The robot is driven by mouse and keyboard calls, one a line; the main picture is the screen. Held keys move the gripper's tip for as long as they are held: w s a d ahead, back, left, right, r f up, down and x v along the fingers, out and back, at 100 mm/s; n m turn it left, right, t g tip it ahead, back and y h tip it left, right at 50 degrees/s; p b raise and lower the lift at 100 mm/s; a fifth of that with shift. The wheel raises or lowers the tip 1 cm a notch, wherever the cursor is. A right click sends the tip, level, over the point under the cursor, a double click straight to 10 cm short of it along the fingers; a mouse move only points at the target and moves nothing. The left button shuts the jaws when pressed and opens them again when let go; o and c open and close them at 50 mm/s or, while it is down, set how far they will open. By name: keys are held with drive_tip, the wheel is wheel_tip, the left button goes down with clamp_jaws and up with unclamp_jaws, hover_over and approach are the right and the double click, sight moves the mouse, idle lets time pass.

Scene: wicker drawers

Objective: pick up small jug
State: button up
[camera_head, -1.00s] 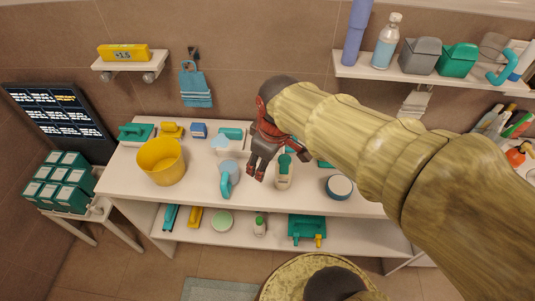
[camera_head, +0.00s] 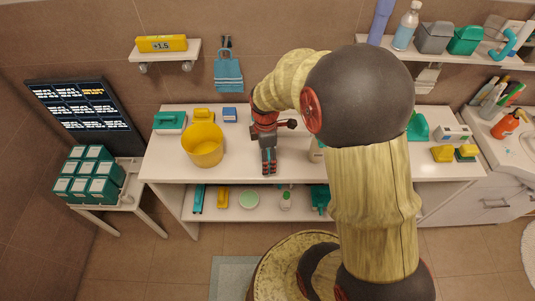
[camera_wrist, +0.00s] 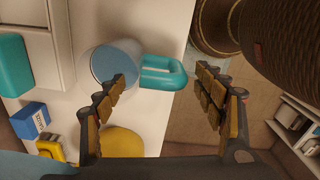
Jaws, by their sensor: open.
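The small jug (camera_wrist: 118,62), pale blue with a teal loop handle (camera_wrist: 163,74), stands on the white table top (camera_wrist: 160,25) in the wrist view. My gripper (camera_wrist: 162,84) is open, with its fingers spread either side of the handle. The left finger overlaps the jug's body in the picture; I cannot tell whether it touches. In the head view my gripper (camera_head: 268,162) points down over the table's front part and the jug is hidden behind it and my arm.
A teal box (camera_head: 170,122) and a small blue box (camera_head: 230,114) are at the back. A lower shelf (camera_head: 240,210) holds several items. A wall shelf (camera_head: 447,60) hangs at the right.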

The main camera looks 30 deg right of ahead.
drive_tip(key=f, duration=0.2)
drive_tip(key=f+b, duration=0.1)
drive_tip(key=shift+s+f, duration=0.2)
drive_tip(key=shift+f, duration=0.2)
drive_tip(key=shift+d, duration=0.1)
drive_tip(key=shift+c, duration=1.3)
drive_tip(key=c, duration=1.5)
drive_tip(key=shift+c, duration=0.2)
drive_tip(key=shift+r, duration=0.1)
